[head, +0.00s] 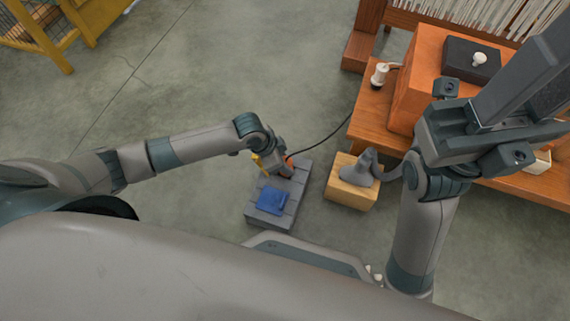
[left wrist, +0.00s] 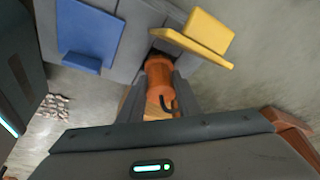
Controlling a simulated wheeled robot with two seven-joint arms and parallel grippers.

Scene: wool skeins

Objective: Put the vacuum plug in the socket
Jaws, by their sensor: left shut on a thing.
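The orange plug (left wrist: 160,85) is between the fingers of my left gripper (left wrist: 160,100), which is shut on it; in the head view this gripper (head: 285,168) is at the far end of the grey socket block (head: 262,217). A blue flap (head: 271,201) lies on the block, and a yellow flap (left wrist: 205,38) stands beside the plug. A dark opening shows at the plug's front end; I cannot tell whether the plug is inside it. A black cord (head: 328,138) runs from the plug to the bench. My right gripper (head: 525,85) is raised at the right; its jaw state is unclear.
A wooden block (head: 348,193) with a grey object (head: 368,168) stands right of the socket block. A wooden bench (head: 372,118) holds an orange box (head: 415,80), a dark box with a white knob (head: 472,58) and a white spool-like piece (head: 379,74).

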